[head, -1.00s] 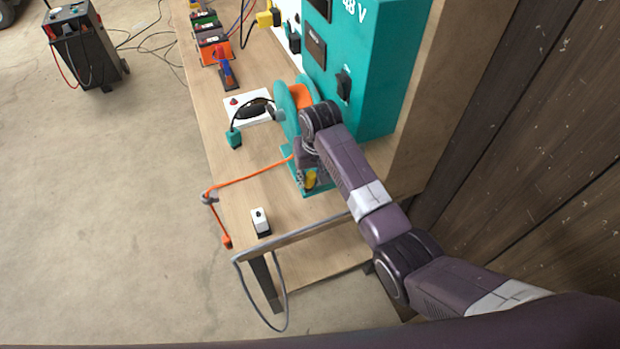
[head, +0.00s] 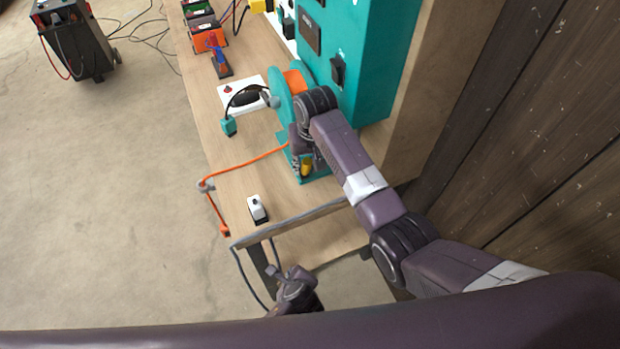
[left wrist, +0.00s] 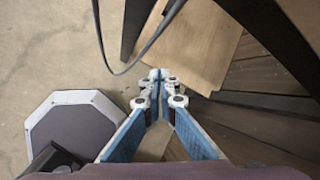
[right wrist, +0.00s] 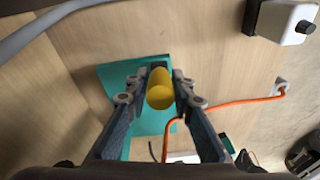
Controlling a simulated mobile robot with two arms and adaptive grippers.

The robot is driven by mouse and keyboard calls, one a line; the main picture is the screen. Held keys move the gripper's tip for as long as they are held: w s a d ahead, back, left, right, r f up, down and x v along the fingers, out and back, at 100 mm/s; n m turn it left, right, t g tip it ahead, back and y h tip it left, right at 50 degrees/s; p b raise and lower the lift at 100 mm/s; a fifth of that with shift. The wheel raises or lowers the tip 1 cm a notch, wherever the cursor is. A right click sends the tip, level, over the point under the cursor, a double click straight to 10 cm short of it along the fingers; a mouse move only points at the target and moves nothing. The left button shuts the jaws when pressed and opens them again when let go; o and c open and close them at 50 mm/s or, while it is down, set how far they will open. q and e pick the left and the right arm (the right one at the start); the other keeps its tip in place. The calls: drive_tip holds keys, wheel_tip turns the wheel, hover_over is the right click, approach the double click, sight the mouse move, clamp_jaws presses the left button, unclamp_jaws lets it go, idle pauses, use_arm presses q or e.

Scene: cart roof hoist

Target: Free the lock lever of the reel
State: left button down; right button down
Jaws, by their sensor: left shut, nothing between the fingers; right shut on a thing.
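The teal reel (head: 282,105) with orange cord wound on it stands on the bench, beside the teal cabinet. Its yellow lock lever (head: 306,168) is low on the near side, above the teal base plate. My right gripper (head: 303,158) is shut on the lever; the right wrist view shows the yellow lever (right wrist: 160,92) between its fingers. Whether the lever is locked or free I cannot tell. My left gripper (head: 284,275) is shut and empty, off the near end of the bench; its closed fingertips (left wrist: 160,78) show in the left wrist view.
The orange cord (head: 240,167) runs across the bench to a grey guide (head: 205,186) at the left edge. A white switch box (head: 257,208) sits near the bench's front corner. A grey cable (left wrist: 103,45) hangs near my left gripper. A wooden wall stands at right.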

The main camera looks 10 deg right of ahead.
use_arm(q)
drive_tip(key=w+d+r+m+t, duration=0.2)
drive_tip(key=d+r+m, duration=0.1)
drive_tip(key=r, duration=0.5)
drive_tip(key=w+d+r+m+t, duration=0.2)
drive_tip(key=d+r+m, duration=0.1)
drive_tip(key=r, duration=0.6)
drive_tip(key=w+d+r+m+t, duration=0.2)
drive_tip(key=d+r+m, duration=0.1)
drive_tip(key=r, duration=0.5)
approach(307, 173)
drive_tip(key=shift+y, duration=0.3)
drive_tip(key=f, duration=0.2)
drive_tip(key=w+f, duration=0.1)
drive_tip(key=f, duration=0.1)
drive_tip(key=shift+w, duration=0.15)
drive_tip(key=shift+w+a+r, duration=0.1)
drive_tip(key=shift+w+r, duration=0.05)
drive_tip(key=shift+w, duration=0.45)
drive_tip(key=shift+w+a+r, duration=0.1)
drive_tip(key=shift+w+r, duration=0.1)
drive_tip(key=shift+w, duration=0.4)
drive_tip(key=shift+w+r, duration=0.15)
drive_tip(key=shift+w, duration=0.55)
drive_tip(key=shift+w, duration=0.1)
